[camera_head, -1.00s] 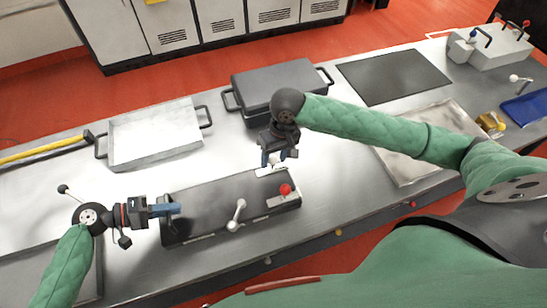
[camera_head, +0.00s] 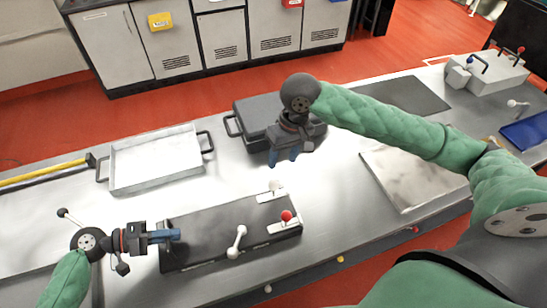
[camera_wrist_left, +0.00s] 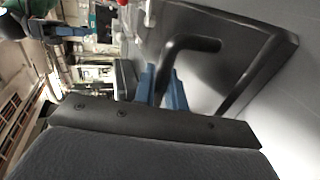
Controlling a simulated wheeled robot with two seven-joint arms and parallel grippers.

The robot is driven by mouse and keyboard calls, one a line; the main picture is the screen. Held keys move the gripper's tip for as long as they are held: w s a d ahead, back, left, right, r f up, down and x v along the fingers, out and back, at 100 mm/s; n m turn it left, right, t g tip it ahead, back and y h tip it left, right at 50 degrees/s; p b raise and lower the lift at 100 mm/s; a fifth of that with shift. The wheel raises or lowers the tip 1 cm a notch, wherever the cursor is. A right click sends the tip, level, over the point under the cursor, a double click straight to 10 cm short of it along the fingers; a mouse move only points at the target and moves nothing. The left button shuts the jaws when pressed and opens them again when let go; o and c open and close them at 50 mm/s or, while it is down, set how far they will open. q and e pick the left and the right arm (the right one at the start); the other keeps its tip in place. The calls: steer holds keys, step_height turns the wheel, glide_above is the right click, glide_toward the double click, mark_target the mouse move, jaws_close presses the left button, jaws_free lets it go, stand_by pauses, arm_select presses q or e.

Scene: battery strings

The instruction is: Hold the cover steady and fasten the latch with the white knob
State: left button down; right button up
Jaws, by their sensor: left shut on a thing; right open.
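The dark, long cover (camera_head: 205,228) lies on the steel bench in the head view. On its right part are a white knob (camera_head: 275,186) on a light plate at the back edge and a red knob (camera_head: 287,216) on another light plate. A white lever (camera_head: 237,242) stands at the front edge. My left gripper (camera_head: 174,235) is at the cover's left end; in the left wrist view its blue fingers (camera_wrist_left: 163,88) are shut on a dark bar handle (camera_wrist_left: 190,44). My right gripper (camera_head: 284,157) is open and empty, above and behind the white knob, apart from it.
A metal tray (camera_head: 155,163) and a dark lidded case (camera_head: 262,108) stand behind the cover. A flat pale plate (camera_head: 412,172) lies to the right. A white box with handles (camera_head: 490,74) and a blue tray (camera_head: 525,132) are at the far right. Bench between cover and plate is clear.

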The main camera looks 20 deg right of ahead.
arm_select(q)
steer(key=c, duration=1.5)
jaws_free()
steer(key=shift+a+f, duration=0.15)
steer(key=shift+f, duration=0.4)
steer(key=shift+o, duration=0.7)
steer(key=shift+r, duration=0.2)
steer(key=shift+w+r, duration=0.1)
steer(key=shift+w, duration=0.05)
steer(key=v, duration=1.2)
